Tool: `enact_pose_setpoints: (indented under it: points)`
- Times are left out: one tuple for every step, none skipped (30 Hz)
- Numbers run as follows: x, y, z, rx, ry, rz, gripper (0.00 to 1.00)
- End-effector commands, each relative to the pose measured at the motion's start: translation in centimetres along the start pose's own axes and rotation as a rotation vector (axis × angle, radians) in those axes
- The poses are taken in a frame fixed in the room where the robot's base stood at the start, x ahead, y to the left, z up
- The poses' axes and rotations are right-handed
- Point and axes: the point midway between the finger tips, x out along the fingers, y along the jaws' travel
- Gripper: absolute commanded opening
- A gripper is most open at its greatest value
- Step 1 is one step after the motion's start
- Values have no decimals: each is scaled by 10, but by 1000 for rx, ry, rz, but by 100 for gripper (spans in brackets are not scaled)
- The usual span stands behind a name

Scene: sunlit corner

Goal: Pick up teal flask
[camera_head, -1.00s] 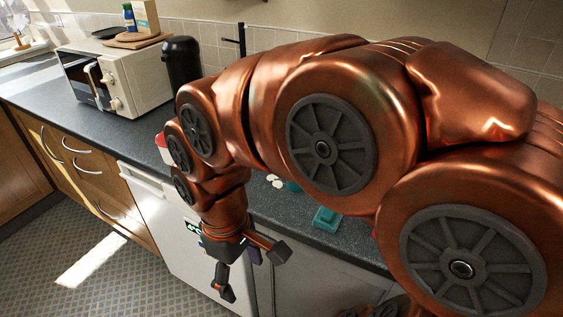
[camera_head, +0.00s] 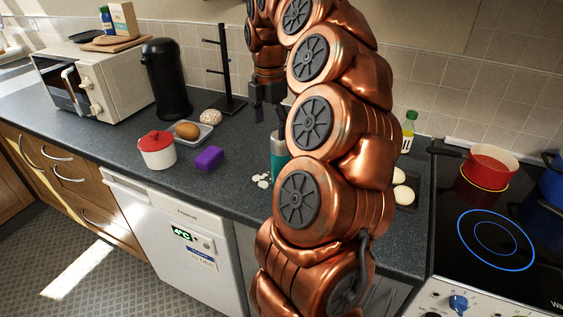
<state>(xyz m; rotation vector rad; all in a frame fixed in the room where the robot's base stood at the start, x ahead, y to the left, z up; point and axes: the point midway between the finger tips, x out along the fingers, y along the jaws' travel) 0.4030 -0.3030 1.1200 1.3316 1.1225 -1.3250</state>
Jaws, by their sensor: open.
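A teal flask (camera_head: 278,160) stands upright on the dark counter, near the middle of the view. Its right side is hidden behind my copper arm. My gripper (camera_head: 268,114) hangs above the counter, pointing down, just above and behind the flask in the picture. Its dark fingers are apart and hold nothing that I can see. Dark parts overlap at the flask's top, so I cannot tell whether a finger touches it.
A purple block (camera_head: 208,159), a red-lidded white pot (camera_head: 157,152) and a tray with a brown item (camera_head: 201,134) stand left. Behind are a black canister (camera_head: 166,80) and a dark rack (camera_head: 225,75). A red pan (camera_head: 488,167) sits on the hob at right.

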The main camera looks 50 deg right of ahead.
Motion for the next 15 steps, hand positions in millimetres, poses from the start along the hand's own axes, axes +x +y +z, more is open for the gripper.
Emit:
enact_pose_setpoints:
  points:
    - [0, 0, 12, -9, 2, 0, 89]
    - [1, -1, 16, -17, 2, -2, 89]
    - [2, -2, 22, -27, 2, -5, 89]
    - [2, -2, 25, -32, 2, -6, 89]
    - [3, -2, 27, -37, 1, -8, 89]
    - [4, -3, 29, -41, 1, -9, 89]
    - [4, -3, 30, -43, 1, -9, 89]
    - [5, -3, 30, -44, 1, -9, 89]
    - [7, -3, 30, -45, 1, -9, 89]
    - [9, -3, 31, -45, 0, -9, 89]
    - [10, -3, 31, -45, 0, -8, 89]
    - [13, -3, 31, -45, -1, -6, 89]
    - [15, -3, 31, -44, -1, -6, 89]
    - [18, -3, 31, -45, 0, -6, 89]
    - [21, -4, 30, -45, 1, -8, 89]
